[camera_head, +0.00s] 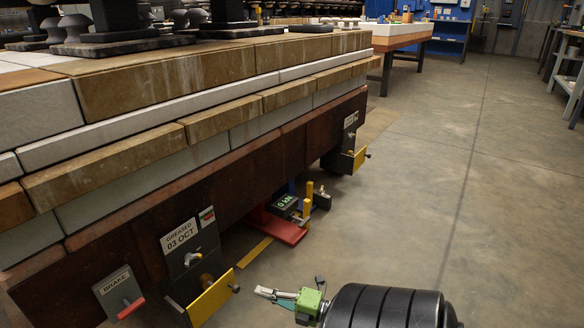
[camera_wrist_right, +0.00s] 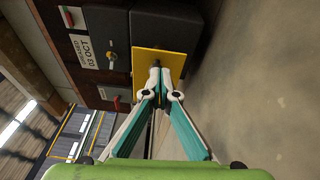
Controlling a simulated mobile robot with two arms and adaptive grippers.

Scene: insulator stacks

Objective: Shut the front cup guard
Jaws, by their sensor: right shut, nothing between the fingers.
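The nearer yellow guard plate (camera_head: 211,300) stands at the dark bracket under the "GREASED 03 OCT" label, low on the side of the brown beam, with a small knob at its right end. In the right wrist view the yellow plate (camera_wrist_right: 150,58) lies straight beyond my fingertips. My right gripper (camera_head: 262,292) is shut and empty, to the right of the plate in the head view. Its closed tips (camera_wrist_right: 158,78) overlap the plate's lower right part in the wrist view; I cannot tell whether they touch. My left gripper is not in view.
A second yellow guard (camera_head: 360,158) sits on a bracket farther along the beam. A red jack-like device (camera_head: 275,226) with a green display stands between them. A red-handled brake plate (camera_head: 119,293) is at the near left. The concrete floor to the right is clear.

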